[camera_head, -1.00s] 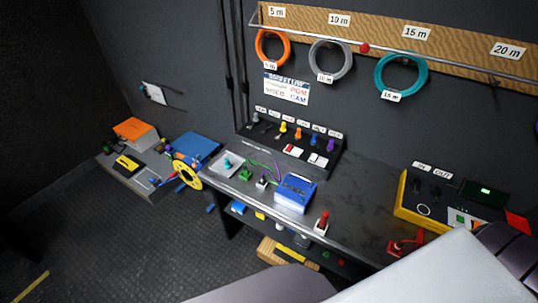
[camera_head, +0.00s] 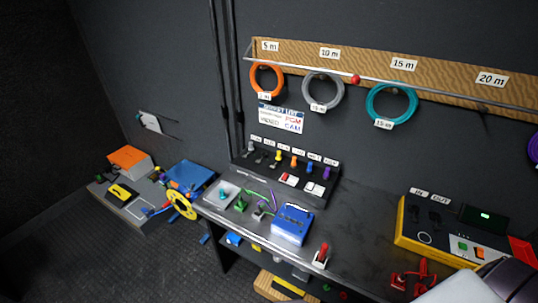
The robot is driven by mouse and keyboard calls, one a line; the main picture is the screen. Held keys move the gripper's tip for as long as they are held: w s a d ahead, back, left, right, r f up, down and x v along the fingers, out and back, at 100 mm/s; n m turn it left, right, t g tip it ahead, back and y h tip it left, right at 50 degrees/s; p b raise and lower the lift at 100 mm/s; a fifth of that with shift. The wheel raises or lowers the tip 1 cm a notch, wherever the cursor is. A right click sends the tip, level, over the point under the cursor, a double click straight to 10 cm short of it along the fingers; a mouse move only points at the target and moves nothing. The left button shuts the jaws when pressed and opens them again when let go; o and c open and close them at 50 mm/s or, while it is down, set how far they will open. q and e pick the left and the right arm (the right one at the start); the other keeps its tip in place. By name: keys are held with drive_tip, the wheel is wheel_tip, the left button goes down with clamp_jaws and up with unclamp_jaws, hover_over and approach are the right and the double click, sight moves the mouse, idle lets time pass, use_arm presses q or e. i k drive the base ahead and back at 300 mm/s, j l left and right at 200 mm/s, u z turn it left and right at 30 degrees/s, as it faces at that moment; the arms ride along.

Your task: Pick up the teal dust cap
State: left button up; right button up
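A small teal piece (camera_head: 222,195), which looks like the teal dust cap, sits on a grey tray (camera_head: 211,200) at the left end of the dark workbench. It is too small to make out its shape. Neither of my grippers shows. Pale and dark ribbed parts at the lower right look like my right arm, far from the teal piece.
A green piece (camera_head: 241,204) and a blue box (camera_head: 293,224) stand right of the tray. A rack of coloured connectors (camera_head: 291,172) stands behind. A yellow cable reel (camera_head: 181,205) is left of the bench. A yellow-framed panel (camera_head: 453,237) stands at right.

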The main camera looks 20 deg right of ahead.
sight(223, 196)
drive_tip(key=i+z, duration=0.35)
drive_tip(key=i+l+z, duration=0.1)
drive_tip(key=z, duration=0.2)
drive_tip(key=i, duration=0.05)
